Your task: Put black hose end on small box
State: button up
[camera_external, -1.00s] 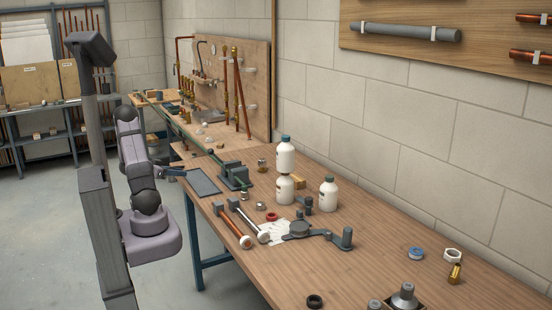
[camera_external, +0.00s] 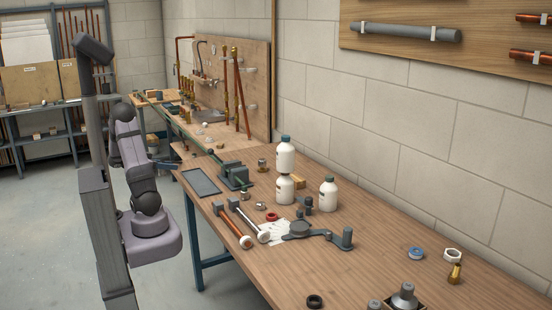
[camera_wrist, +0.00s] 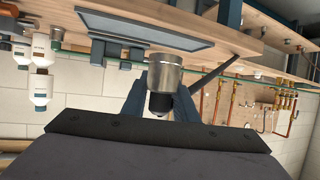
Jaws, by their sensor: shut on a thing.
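In the wrist view my gripper (camera_wrist: 160,90) is shut on a short silver metal cylinder with a black tip (camera_wrist: 164,76), held between the two dark blue fingers. I cannot tell whether this is the black hose end, and no hose trails from it in view. In the external view my gripper is hidden behind my arm, left of the table. A small tan block (camera_external: 298,181), which may be the small box, lies on the table behind the white bottles and is partly hidden by them.
The wooden bench (camera_external: 370,265) carries a flat dark tray (camera_external: 201,182), a green-grey vise (camera_external: 235,175), stacked white bottles (camera_external: 285,158) and a dark grey wrench-like tool (camera_external: 318,233). A black ring (camera_external: 314,301) lies at the front edge.

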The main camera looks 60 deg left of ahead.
notch_tip(320, 180, up, 12)
jog(key=f, duration=0.1)
jog(key=w+a+m+h+p, duration=0.2)
jog(key=w, duration=1.3)
jog(key=w+d+m+h+p, duration=0.15)
jog(key=w+d, duration=0.25)
jog(key=w, duration=0.8)
jog(key=w+d+m+h, duration=0.15)
jog(key=w+d, duration=0.25)
jog(key=w, duration=0.7)
jog(key=m+h+p, duration=0.1)
jog(key=h, duration=0.1)
send_over(300, 183)
jog(key=w+a, duration=0.4)
jog(key=shift+w+d+f+b, duration=0.15)
jog(key=shift+f+b, duration=0.1)
jog(key=shift+f, duration=3.5)
jog(key=shift+s+d+f+b, duration=0.1)
jog(key=shift+d+f+b, duration=0.1)
jog(key=shift+f, duration=3.55)
jog(key=shift+f, duration=0.1)
